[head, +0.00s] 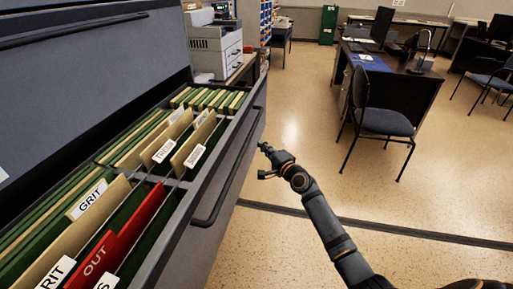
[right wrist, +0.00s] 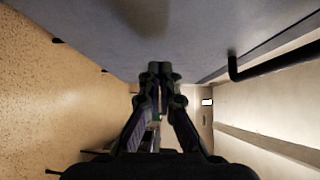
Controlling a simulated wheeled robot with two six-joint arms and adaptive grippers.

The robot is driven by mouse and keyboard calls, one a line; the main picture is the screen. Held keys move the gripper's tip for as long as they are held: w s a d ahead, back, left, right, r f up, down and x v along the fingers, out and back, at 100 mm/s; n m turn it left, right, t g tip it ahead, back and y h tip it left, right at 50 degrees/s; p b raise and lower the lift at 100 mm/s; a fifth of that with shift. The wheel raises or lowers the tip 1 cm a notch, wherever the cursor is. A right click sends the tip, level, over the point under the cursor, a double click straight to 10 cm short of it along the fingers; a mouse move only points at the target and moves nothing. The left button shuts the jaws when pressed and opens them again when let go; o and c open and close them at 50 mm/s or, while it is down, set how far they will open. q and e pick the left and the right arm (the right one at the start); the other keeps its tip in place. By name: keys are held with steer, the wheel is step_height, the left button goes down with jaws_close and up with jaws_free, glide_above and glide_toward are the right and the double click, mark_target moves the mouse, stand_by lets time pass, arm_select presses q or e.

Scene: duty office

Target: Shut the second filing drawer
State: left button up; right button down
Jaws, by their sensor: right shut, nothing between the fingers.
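The open filing drawer (head: 228,150) sticks out of the grey cabinet at the left of the head view, below a shut drawer front (head: 95,75). It is full of green and tan folders, with one red divider. Its front has a dark bar handle (head: 222,190). My right gripper (head: 264,151) is shut and empty, in front of the drawer front near its far end. In the right wrist view the closed fingertips (right wrist: 160,70) point at the grey drawer front (right wrist: 120,35), with the handle (right wrist: 270,50) to the right. I cannot tell whether they touch it. My left gripper is out of view.
A printer (head: 215,48) stands beyond the cabinet. A desk (head: 400,80) and a blue chair (head: 385,120) stand to the right. The speckled floor (head: 300,125) between the drawer and the chair is clear.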

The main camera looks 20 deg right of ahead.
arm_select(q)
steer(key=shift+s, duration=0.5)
arm_select(e)
steer(key=shift+w+a, duration=0.35)
steer(key=shift+a, duration=0.25)
steer(key=shift+w+a, duration=0.35)
steer(key=shift+a, duration=0.2)
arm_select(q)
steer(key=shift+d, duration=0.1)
arm_select(e)
steer(key=shift+a+r, duration=0.1)
